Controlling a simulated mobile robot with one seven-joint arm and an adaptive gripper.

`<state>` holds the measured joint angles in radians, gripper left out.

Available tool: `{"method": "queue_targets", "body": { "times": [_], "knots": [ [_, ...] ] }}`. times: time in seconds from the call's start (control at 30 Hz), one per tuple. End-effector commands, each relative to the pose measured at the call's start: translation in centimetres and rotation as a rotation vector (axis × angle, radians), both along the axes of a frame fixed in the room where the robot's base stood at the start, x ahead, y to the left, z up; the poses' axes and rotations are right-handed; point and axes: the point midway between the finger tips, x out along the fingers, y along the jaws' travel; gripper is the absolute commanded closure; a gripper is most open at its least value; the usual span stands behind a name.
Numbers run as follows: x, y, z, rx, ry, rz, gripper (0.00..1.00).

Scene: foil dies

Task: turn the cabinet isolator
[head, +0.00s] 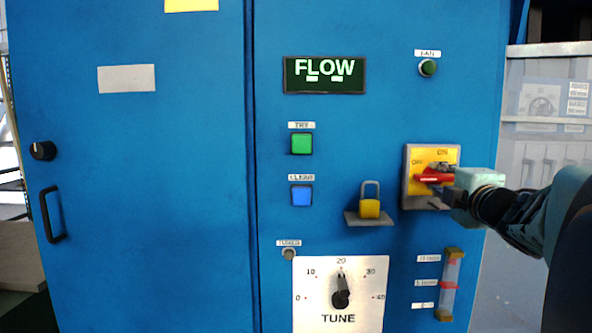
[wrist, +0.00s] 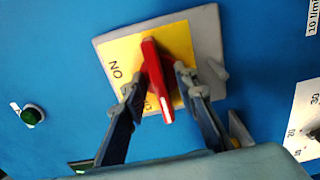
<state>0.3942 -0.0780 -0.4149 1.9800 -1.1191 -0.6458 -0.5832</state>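The cabinet isolator is a red handle (head: 432,178) on a yellow plate (head: 424,159) with a grey surround. The plate is marked ON at the top and OFF at the left. The handle lies about level in the head view, its left end below the OFF mark. In the wrist view the red handle (wrist: 158,80) stands between the two fingers of my gripper (wrist: 161,80), with slim gaps showing on both sides. My gripper (head: 452,186) is open and reaches in from the right, hiding the handle's right end in the head view.
A yellow padlock (head: 369,208) stands on a small grey shelf left of and below the isolator. A TUNE dial (head: 340,292) and a sight tube (head: 450,285) are lower down. Green (head: 301,143) and blue (head: 301,195) buttons are to the left, under the FLOW display (head: 324,75).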

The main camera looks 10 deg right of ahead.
Motion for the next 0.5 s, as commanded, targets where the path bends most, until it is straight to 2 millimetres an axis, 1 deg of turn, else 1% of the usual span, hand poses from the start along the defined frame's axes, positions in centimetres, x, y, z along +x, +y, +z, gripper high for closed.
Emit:
{"method": "queue_targets", "body": {
  "times": [0.4,0.43,0.5],
  "knots": [
    [-0.22,-0.14,-0.02,0.0,0.0,0.0,0.73],
    [-0.22,-0.13,-0.02,0.0,0.0,0.0,0.75],
    [-0.21,-0.14,-0.02,0.0,0.0,0.0,0.83]
  ]
}}
